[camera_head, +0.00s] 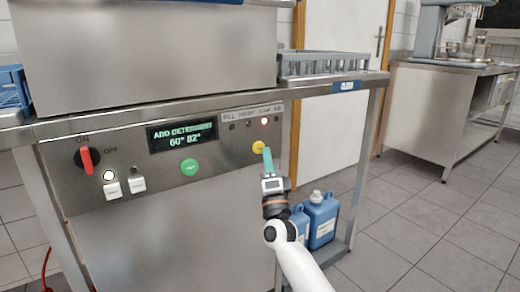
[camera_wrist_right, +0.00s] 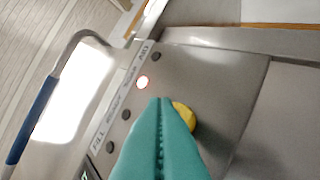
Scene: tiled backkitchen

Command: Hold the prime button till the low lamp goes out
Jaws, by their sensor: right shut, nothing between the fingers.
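The yellow button (camera_head: 258,147) sits at the right of the steel machine panel (camera_head: 215,192). My right gripper (camera_head: 267,153) is shut and empty, its teal fingertips at the button's right edge. In the right wrist view the button (camera_wrist_right: 185,115) is partly hidden behind the shut fingers (camera_wrist_right: 160,105); I cannot tell whether they touch or press it. Above the button is a row of small lamps. One lamp (camera_head: 264,121) glows red-white, also in the right wrist view (camera_wrist_right: 142,82); the others are dark. The label above it is hard to read. My left gripper is not in view.
The display (camera_head: 182,136) reads ADD DETERGENT, 60° 82°. A green button (camera_head: 189,167), a red knob (camera_head: 86,160) and two white buttons are further left. A grey rack (camera_head: 325,63) rests on the ledge.

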